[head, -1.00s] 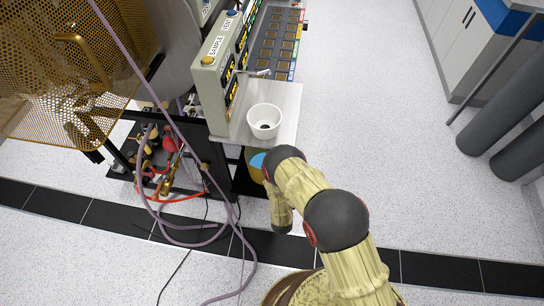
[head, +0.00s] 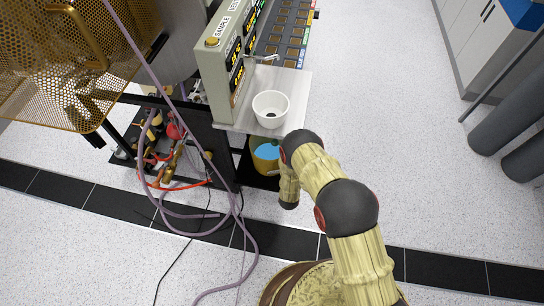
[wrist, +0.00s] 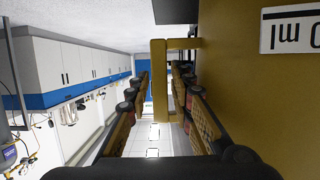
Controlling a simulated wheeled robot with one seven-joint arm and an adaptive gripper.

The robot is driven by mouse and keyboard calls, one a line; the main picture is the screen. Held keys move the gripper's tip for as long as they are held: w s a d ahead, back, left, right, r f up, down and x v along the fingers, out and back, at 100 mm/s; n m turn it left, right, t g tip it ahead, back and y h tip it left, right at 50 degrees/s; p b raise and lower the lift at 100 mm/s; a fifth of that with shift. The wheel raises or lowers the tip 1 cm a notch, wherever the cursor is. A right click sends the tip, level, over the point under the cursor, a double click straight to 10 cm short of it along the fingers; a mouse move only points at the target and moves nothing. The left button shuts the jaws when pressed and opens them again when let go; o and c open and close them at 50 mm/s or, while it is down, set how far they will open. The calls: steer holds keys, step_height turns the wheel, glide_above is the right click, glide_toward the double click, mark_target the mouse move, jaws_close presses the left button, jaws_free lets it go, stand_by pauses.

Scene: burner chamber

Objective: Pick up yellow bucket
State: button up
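The yellow bucket (head: 265,158) stands low beneath the metal shelf in the head view, with a blue surface showing in its top. My arm covers part of its right side. In the wrist view the bucket's yellow wall (wrist: 235,85) fills the right, with a white label ending in "0 ml". Its squared handle (wrist: 159,85) sticks out to the left. My gripper (wrist: 168,88) is open, with one finger on each side of the handle's upright bar. I see a gap on both sides of the bar.
A white bowl (head: 271,109) sits on the metal shelf (head: 298,90) above the bucket. Hoses and cables (head: 222,215) hang and trail on the floor to the left. The floor between is clear.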

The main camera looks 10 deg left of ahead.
jaws_close()
stand_by(0.9)
steer(key=shift+w+r, duration=0.1)
steer(key=shift+r, duration=0.05)
